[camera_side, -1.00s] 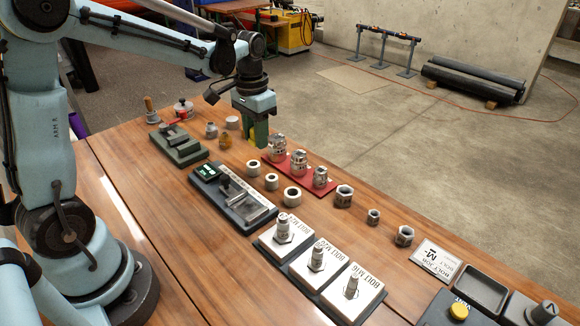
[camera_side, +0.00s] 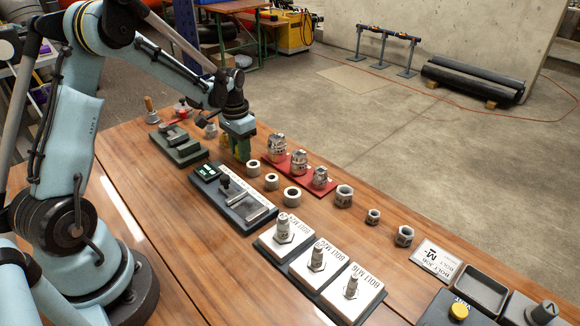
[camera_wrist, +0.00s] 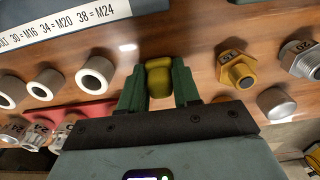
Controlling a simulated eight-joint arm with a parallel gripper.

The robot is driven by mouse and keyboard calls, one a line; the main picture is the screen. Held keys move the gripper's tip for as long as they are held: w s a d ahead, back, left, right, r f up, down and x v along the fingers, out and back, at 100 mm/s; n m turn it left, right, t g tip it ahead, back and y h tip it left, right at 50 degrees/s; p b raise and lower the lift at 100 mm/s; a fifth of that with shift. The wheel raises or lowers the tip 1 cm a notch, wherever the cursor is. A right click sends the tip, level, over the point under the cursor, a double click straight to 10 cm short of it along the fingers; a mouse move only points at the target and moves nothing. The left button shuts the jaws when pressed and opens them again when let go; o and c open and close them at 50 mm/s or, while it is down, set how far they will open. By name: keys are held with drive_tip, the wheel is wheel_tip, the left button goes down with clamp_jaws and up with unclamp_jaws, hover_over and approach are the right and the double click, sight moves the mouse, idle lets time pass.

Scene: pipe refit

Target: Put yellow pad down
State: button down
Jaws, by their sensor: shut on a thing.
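My gripper (camera_side: 238,153) points down over the wooden table, just left of the red rack in the side view. In the wrist view my gripper (camera_wrist: 158,85) has its two green fingers closed on the sides of a yellow pad (camera_wrist: 159,78), a small rounded block. The pad stays between the fingers, low over the bare wood. In the side view the fingers mostly hide it. I cannot tell whether it touches the table.
In the wrist view a brass hex fitting (camera_wrist: 238,71) and a grey cap (camera_wrist: 275,103) lie right of my gripper. A steel ring (camera_wrist: 95,75) lies to its left. In the side view the red rack (camera_side: 268,157) holds steel fittings, and a dark gauge tray (camera_side: 232,199) lies in front.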

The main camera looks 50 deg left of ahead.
drive_tip(key=shift+f, duration=0.25)
drive_tip(key=shift+f, duration=0.35)
drive_tip(key=c, duration=0.8)
unclamp_jaws()
wheel_tip(320, 180, up, 13)
drive_tip(key=s+d+r+t, duration=0.1)
drive_tip(key=s+d+t, duration=0.2)
drive_tip(key=s+d, duration=0.2)
drive_tip(key=s+d+r+t, duration=0.1)
drive_tip(key=s+d+t, duration=0.3)
drive_tip(key=d, duration=0.8)
drive_tip(key=s, duration=0.2)
drive_tip(key=shift+s+d, duration=0.25)
drive_tip(key=shift+s, duration=0.05)
drive_tip(key=shift+o, duration=0.4)
